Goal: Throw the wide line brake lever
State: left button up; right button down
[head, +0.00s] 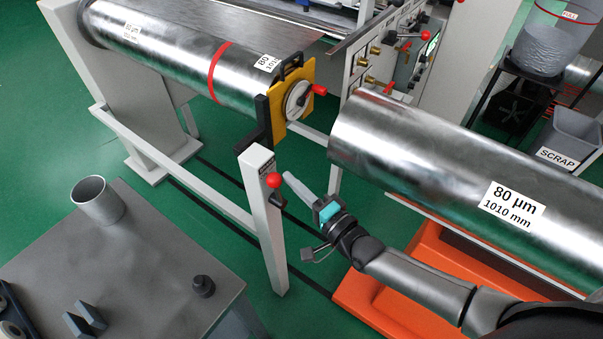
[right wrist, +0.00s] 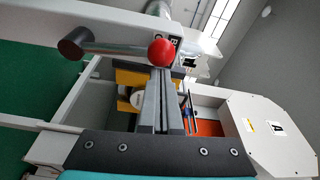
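A lever with a red ball knob (head: 273,180) sits on the top of a white post (head: 262,215) in the middle of the head view. In the right wrist view the red ball (right wrist: 161,52) shows just beyond my fingertips, with a metal lever rod (right wrist: 115,46) to its left. My right gripper (head: 287,174) is right of the knob with its fingers pointing toward the post. Its two grey fingers (right wrist: 160,74) lie close together, with nothing seen between them. Whether the fingertips touch the ball cannot be told. My left gripper is not in view.
A large foil roll (head: 450,165) lies behind my right arm, above an orange base (head: 385,297). A second roll (head: 170,55) with a yellow plate (head: 306,78) and red handle is behind the post. A grey table (head: 150,265) with a metal cup (head: 97,200) stands at left.

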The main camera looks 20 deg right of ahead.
aim_at(274, 187)
jog(key=s+a+n, duration=0.1)
jog(key=n, duration=0.1)
jog(key=s+a+n+y, duration=0.1)
jog(key=a+n, duration=0.1)
jog(key=shift+s+f+b, duration=0.15)
jog(key=shift+f+b, duration=0.2)
jog(key=shift+s+a+f, duration=0.2)
jog(key=shift+s+a, duration=0.15)
jog(key=shift+a, duration=0.05)
